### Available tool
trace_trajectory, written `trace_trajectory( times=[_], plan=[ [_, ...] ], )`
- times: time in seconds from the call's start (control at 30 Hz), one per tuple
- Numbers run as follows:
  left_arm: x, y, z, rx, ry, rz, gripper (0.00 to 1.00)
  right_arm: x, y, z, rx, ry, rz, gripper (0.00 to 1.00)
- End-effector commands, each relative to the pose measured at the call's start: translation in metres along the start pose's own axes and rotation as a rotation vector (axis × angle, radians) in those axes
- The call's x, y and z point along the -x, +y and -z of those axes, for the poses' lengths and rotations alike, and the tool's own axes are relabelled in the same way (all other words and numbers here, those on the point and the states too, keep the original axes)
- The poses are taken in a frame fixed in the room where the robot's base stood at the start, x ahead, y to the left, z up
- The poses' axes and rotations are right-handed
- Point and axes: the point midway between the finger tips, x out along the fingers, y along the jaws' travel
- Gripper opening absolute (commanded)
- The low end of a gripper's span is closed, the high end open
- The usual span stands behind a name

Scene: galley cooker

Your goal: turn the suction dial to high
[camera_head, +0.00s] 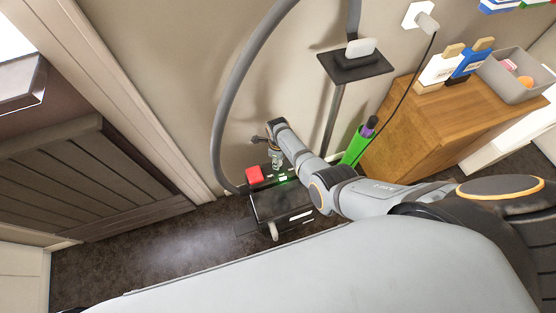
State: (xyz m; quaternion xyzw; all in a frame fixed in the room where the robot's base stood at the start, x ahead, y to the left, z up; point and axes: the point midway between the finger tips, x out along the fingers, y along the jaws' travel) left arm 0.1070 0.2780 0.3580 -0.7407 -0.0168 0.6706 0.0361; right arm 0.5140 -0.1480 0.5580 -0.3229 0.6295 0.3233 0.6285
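A dark box-shaped machine (268,207) stands on the floor against the wall. A thick grey hose (225,110) rises from its left side. Its top has a red block (254,175) at the left and small green lights in the middle. I cannot make out the suction dial or its setting. My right arm comes in from the right and bends down over the machine's top. My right gripper (277,171) is small and dark there, close to the lit panel; its fingers and any contact are unclear. My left gripper is not in view.
A black shelf on a pole (355,64) stands behind the machine. A green container (355,146) stands beside a wooden cabinet (440,115) at the right, which bears a grey bin (515,86). A cable hangs from a wall socket. Dark carpet at the left is free, with a whitish haze.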

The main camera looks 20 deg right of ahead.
Motion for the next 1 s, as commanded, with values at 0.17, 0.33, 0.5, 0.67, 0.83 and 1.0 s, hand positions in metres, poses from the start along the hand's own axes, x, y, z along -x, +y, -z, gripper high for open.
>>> trace_trajectory(
  times=[0.17, 0.33, 0.5, 0.67, 0.83, 1.0],
  plan=[
    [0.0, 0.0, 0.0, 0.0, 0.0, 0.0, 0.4, 0.002, -0.002, -0.002, 0.0, -0.006, 0.005, 0.01],
    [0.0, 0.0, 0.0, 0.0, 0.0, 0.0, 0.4, 0.002, -0.002, -0.002, 0.001, -0.006, 0.005, 0.41],
    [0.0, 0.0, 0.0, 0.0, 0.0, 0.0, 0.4, 0.001, -0.001, -0.001, 0.001, -0.004, 0.003, 0.56],
    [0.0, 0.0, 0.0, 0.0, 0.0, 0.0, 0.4, 0.001, -0.001, -0.001, 0.001, -0.002, 0.002, 0.56],
    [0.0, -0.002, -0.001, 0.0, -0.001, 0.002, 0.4, 0.004, -0.001, -0.001, 0.002, -0.002, 0.002, 0.56],
    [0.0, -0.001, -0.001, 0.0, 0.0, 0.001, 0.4, 0.026, -0.001, -0.001, 0.001, -0.004, 0.004, 0.56]
  ],
)
